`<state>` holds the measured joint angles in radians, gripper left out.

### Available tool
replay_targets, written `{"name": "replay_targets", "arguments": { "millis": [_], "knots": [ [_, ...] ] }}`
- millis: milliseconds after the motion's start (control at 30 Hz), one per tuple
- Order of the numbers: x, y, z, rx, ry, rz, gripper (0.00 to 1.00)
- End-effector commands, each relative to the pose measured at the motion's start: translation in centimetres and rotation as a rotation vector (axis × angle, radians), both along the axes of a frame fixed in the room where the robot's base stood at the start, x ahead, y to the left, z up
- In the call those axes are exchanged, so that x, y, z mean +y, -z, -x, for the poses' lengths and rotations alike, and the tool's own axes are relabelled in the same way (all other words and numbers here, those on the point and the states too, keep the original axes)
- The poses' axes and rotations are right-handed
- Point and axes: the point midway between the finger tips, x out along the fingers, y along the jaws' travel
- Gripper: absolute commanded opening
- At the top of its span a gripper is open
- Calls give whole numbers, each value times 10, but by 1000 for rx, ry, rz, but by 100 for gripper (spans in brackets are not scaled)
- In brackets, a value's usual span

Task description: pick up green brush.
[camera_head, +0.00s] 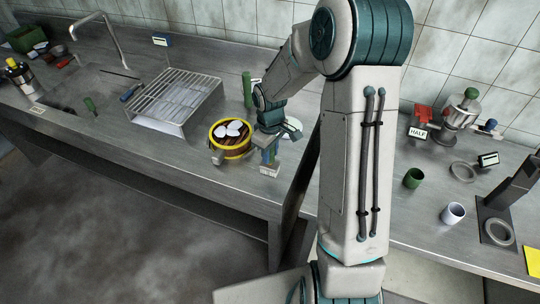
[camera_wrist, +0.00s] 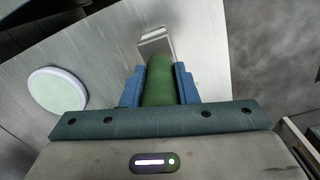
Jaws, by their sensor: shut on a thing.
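My gripper (camera_wrist: 160,84) is shut on a thick green cylindrical thing (camera_wrist: 159,80), with one blue finger on each side of it. Its far end is hidden, so I cannot tell from its shape whether it is the green brush. In the head view my gripper (camera_head: 269,157) points down over the counter, just right of the round yellow-rimmed steamer.
The steamer (camera_head: 232,152) holds several white pieces. A small pale block (camera_head: 270,170) lies below my gripper, and a pale round dish (camera_head: 293,128) is behind. A tall green cylinder (camera_head: 247,90) stands near my arm.

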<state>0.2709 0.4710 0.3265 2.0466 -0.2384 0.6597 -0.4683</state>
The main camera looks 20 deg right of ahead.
Motion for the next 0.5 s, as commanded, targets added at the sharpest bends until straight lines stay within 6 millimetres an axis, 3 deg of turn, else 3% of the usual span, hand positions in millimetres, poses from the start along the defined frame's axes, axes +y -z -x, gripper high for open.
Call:
{"name": "replay_targets", "arguments": {
  "millis": [167, 300, 500],
  "knots": [
    [0, -14, -1, -5, -1, 1, 0],
    [-1, -40, -2, -9, 0, 3, 0],
    [-6, -61, 38, -5, 2, 4, 0]
  ]
}}
